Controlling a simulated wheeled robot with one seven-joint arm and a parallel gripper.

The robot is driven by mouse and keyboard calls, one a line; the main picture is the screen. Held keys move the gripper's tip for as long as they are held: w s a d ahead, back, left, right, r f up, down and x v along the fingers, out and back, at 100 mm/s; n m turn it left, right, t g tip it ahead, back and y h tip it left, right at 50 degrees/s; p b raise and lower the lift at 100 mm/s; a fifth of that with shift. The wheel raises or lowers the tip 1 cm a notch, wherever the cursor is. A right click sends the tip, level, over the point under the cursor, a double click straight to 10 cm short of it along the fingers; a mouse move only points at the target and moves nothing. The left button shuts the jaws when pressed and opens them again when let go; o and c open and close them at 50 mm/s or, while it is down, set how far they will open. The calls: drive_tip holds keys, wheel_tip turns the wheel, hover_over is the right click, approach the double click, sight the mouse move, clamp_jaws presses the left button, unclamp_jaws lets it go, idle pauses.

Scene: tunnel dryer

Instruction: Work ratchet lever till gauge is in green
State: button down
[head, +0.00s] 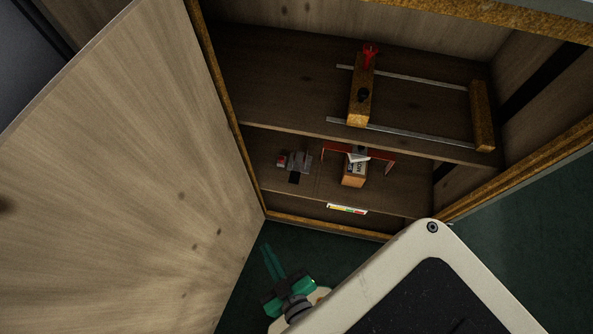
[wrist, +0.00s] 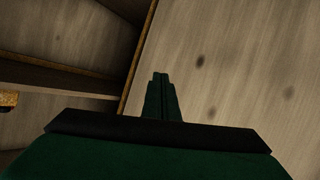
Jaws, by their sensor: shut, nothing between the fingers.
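A small coloured strip (head: 346,209), which looks like the gauge, sits low at the cabinet front; its pointer is too small to read. I cannot tell for sure which part is the ratchet lever. My gripper (head: 271,258) has green fingers, is shut and empty, and is outside the cabinet, below and left of the strip. In the wrist view the shut fingers (wrist: 160,92) point along the door.
The open wooden door (head: 120,170) fills the left, close to my gripper; it also shows in the wrist view (wrist: 235,65). Dark green floor lies in front.

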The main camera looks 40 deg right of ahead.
drive_tip(key=w+d+f+n+g+h, duration=0.1)
drive_tip(key=w+d+f+n+g, duration=0.15)
drive_tip(key=w+d+f, duration=1)
drive_tip(key=w+d+r+n+g+y, duration=0.1)
drive_tip(key=w+d+n, duration=0.1)
drive_tip(key=w+d, duration=0.3)
drive_tip(key=w+d+r+n+g+y, duration=0.1)
drive_tip(key=w+d, duration=0.4)
drive_tip(key=d, duration=0.5)
drive_tip(key=shift+w+d+r+n, duration=0.2)
drive_tip(key=shift+w+d+n, duration=0.05)
drive_tip(key=shift+w+n, duration=0.2)
drive_tip(key=shift+g, duration=0.25)
hover_over(298, 173)
drive_tip(key=f, duration=0.7)
drive_tip(key=shift+w+f, duration=0.2)
drive_tip(key=shift+f, duration=0.2)
drive_tip(key=shift+s+d+f, duration=0.1)
drive_tip(key=shift+s+f, duration=0.05)
drive_tip(key=shift+f, duration=0.35)
